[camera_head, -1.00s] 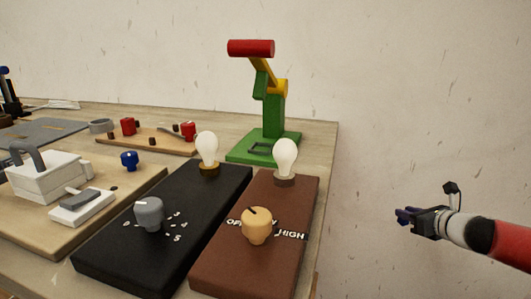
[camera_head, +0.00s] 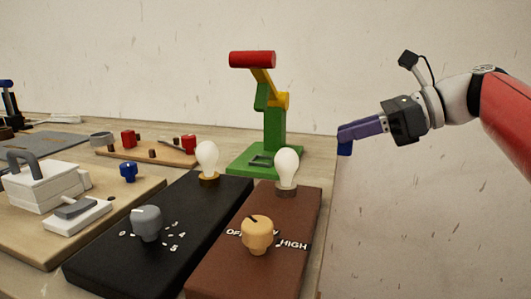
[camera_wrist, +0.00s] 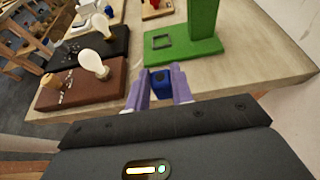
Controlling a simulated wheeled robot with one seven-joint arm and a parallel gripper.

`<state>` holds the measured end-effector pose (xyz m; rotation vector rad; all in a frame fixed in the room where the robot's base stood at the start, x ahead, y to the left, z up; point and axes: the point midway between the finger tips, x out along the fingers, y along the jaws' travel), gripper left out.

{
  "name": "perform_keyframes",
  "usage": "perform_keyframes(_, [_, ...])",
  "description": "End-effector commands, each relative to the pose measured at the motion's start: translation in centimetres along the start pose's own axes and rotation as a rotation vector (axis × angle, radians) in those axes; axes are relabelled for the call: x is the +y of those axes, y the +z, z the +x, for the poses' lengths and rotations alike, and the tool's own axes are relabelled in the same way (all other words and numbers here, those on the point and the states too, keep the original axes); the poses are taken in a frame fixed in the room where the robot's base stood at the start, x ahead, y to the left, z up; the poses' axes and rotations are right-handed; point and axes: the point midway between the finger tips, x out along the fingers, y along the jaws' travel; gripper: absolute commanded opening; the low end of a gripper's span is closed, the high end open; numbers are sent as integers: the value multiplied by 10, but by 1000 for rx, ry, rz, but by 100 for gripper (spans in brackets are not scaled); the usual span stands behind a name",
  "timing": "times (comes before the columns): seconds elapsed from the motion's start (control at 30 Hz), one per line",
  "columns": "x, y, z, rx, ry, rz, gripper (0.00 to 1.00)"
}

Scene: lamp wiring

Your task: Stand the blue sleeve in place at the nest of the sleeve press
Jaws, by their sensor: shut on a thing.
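The blue sleeve (camera_head: 345,148) is held between the purple fingertips of my gripper (camera_head: 347,136). In the wrist view the blue sleeve (camera_wrist: 159,82) shows between the two purple fingers (camera_wrist: 158,88), with a dark opening on its face. The sleeve press (camera_head: 273,120) has a green base and column, a yellow link and a red handle bar raised at the top. Its nest (camera_head: 262,160) is a small dark square frame on the green base, and it also shows empty in the wrist view (camera_wrist: 162,41). My gripper is to the right of the press, apart from it, near the table's right edge.
A brown board (camera_head: 255,248) and a black board (camera_head: 150,240), each with a bulb and a knob, stand in front of the press. A wooden board with red parts (camera_head: 150,150) lies to its left. The bench's right edge (camera_head: 328,200) is near.

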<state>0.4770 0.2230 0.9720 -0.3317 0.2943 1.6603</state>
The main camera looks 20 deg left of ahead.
Motion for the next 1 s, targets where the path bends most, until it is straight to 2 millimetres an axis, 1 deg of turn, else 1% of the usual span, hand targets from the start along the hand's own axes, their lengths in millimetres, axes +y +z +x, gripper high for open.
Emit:
perform_keyframes(0.03, [1,5,14,-1,6,-4,1])
perform_keyframes(0.3, [1,34,82,-2,6,-3,1])
perform_keyframes(0.4, [0,44,104,-2,4,-3,1])
perform_keyframes(0.5, [0,50,120,-2,3,-1,1])
perform_keyframes(0.6, [-1,54,129,-2,0,-1,1])
perform_keyframes(0.77, [-1,57,138,-1,-1,-1,1])
perform_keyframes(0.83, [0,61,146,-2,3,-2,1])
perform_keyframes(0.9, [-1,41,151,1,-2,2,1])
perform_keyframes(1.0, [-1,27,156,0,-3,2,1])
